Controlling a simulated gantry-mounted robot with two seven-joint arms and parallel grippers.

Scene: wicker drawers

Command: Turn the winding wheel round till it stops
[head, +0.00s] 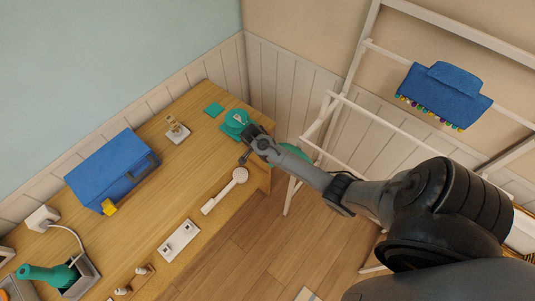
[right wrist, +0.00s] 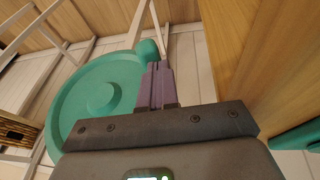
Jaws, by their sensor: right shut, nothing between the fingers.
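The winding wheel (right wrist: 75,105) is a large green disc with a round hub in the right wrist view, and a green knob (right wrist: 148,48) stands at its rim. In the head view, part of the green wheel (head: 296,152) shows behind my right arm, beyond the table's right end. My right gripper (right wrist: 157,68) is shut and empty. Its purple fingertips overlap the knob in the picture; whether they touch it I cannot tell. In the head view the right gripper (head: 246,157) is dark and near the table's right end. My left gripper is out of view.
A white rack (head: 335,108) with a blue cloth item (head: 443,93) stands right of the table.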

